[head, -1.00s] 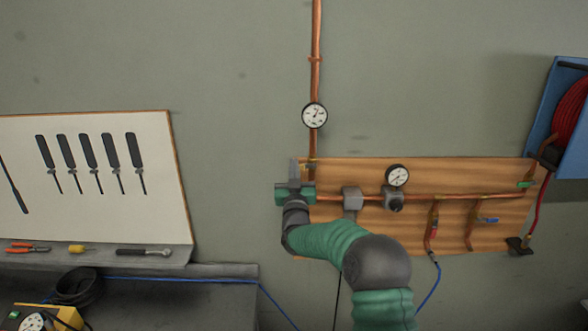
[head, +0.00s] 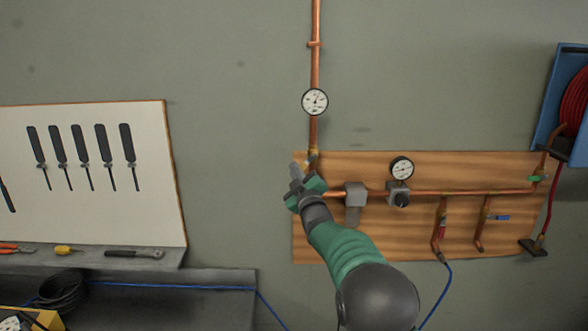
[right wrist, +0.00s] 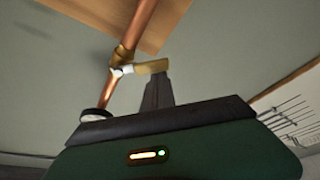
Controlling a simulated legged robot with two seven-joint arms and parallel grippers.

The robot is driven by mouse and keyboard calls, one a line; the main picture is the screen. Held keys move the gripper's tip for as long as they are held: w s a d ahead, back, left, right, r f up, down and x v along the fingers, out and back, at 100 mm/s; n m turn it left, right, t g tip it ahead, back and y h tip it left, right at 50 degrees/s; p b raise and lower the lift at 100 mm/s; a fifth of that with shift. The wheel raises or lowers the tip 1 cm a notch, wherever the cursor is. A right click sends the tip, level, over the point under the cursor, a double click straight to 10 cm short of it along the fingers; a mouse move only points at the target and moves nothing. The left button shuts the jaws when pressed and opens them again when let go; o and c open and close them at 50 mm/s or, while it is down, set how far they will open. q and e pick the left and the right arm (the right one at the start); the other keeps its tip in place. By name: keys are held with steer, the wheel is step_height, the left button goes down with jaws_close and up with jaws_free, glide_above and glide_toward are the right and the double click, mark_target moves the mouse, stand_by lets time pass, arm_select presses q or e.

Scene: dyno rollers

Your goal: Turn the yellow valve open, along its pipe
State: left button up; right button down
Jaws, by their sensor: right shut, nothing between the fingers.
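The yellow valve handle (right wrist: 151,67) shows in the right wrist view. It sticks out sideways from a brass fitting on the copper pipe (right wrist: 142,28), across the pipe rather than along it. In the head view the vertical pipe (head: 315,130) runs down to this spot, and the handle is mostly hidden by my right gripper. My right gripper (head: 295,167) is tilted up-left at the upper left corner of the wooden board. Its shut fingers (right wrist: 157,90) hold nothing and lie right beside the handle; I cannot tell if they touch it. My left gripper is not in view.
A round gauge (head: 315,101) sits on the vertical pipe above. On the wooden board (head: 400,238), a horizontal pipe carries another gauge (head: 402,168), a red handle (head: 443,230) and a blue handle (head: 502,217). A hose reel (head: 570,105) is at right.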

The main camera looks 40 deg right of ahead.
steer(key=d+f+n+y, duration=0.1)
steer(key=n, duration=0.2)
steer(key=s+d+f+n+g+b, duration=0.1)
steer(key=n, duration=0.2)
steer(key=s+n+y, duration=0.1)
steer(key=n, duration=0.2)
steer(key=shift+s+d+f+g+y+b, duration=0.1)
steer(key=shift+d+f+g+y+b, duration=0.2)
steer(key=shift+d+f+b, duration=0.1)
steer(key=shift+d+f, duration=0.1)
stand_by(0.3)
